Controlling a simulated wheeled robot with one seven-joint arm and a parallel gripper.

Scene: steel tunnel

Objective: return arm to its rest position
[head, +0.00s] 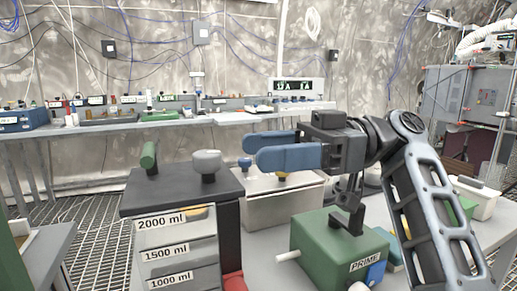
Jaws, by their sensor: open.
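My gripper (250,150) is open and empty in the middle of the head view. Its two blue fingers point left, one behind the other. My arm comes up from the lower right, bends at a high elbow and reaches left to the gripper. The gripper hangs above a pale metal box (283,211) and behind a green box marked PRIME (318,238). A dark bracket standing on the green box rises close under the gripper body; I cannot tell whether they touch.
A dark-topped unit (150,192) marked 2000, 1500 and 1000 ml stands left of the gripper, with a green handle and a grey knob on top. A long bench (225,119) with bottles and boxes runs along the back wall. Grated floor (95,232) is free at left.

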